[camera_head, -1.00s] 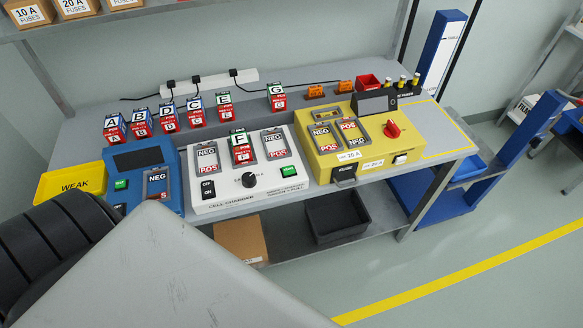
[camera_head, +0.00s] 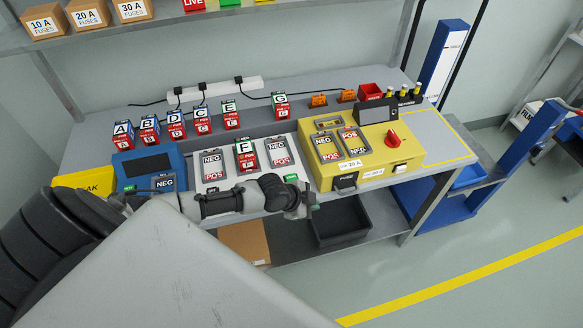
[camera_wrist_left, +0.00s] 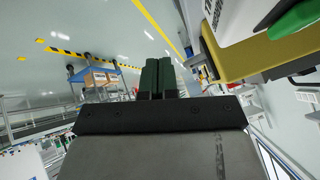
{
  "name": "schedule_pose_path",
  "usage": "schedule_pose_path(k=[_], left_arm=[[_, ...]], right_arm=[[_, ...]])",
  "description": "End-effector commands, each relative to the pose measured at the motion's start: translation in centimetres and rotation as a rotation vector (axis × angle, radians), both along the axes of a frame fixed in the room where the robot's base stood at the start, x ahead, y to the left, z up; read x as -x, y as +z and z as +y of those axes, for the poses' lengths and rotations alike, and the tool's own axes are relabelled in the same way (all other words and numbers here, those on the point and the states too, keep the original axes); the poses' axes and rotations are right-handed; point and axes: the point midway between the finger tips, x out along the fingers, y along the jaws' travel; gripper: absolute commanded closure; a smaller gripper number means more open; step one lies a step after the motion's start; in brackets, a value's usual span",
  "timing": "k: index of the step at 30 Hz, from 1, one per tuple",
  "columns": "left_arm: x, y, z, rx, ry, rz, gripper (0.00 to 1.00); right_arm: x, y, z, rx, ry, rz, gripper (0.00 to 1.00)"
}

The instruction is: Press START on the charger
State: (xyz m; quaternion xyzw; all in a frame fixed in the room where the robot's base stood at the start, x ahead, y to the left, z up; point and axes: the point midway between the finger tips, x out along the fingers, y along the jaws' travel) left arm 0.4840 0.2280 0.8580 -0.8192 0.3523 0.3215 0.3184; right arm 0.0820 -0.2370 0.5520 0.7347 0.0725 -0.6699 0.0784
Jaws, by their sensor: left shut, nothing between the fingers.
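The white cell charger (camera_head: 221,185) stands on the bench, and cell F (camera_head: 245,156) is in its middle bay. Its green START button (camera_head: 291,178) shows at the right of its front panel, just above my left gripper. My left arm covers most of the front panel, including the knob. My left gripper (camera_head: 308,205) is shut and empty in front of the charger's right front corner, apart from the button as far as I can tell. In the left wrist view, its dark green fingers (camera_wrist_left: 157,78) are together. My right gripper is not in view.
The yellow tester (camera_head: 370,152) with a red knob stands right of the charger, the blue unit (camera_head: 147,167) left. Several lettered cells (camera_head: 176,125) stand behind. A black bin (camera_head: 341,220) is on the lower shelf.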

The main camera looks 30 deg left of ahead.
Motion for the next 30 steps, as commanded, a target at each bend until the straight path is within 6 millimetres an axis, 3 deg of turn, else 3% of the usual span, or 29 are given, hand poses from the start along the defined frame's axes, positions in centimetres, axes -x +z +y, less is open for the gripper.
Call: schedule_pose_path(k=[1,3,6,9,15,30], left_arm=[[-1.2,3.6,0.8,-0.028,-0.078,-0.045,1.00],[-2.3,7.0,2.5,-0.063,-0.165,-0.093,1.00],[-3.3,10.3,5.5,-0.103,-0.222,-0.142,1.00],[-3.8,12.3,7.7,-0.125,-0.240,-0.169,1.00],[-4.0,13.6,9.3,-0.141,-0.243,-0.190,1.00],[-4.0,12.8,9.3,-0.139,-0.242,-0.190,1.00]], right_arm=[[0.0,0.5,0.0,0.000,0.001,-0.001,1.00],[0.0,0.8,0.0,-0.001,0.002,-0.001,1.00],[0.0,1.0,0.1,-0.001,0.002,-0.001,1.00],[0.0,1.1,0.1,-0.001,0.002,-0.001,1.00],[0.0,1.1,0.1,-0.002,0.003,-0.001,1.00],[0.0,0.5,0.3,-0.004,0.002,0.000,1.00]])
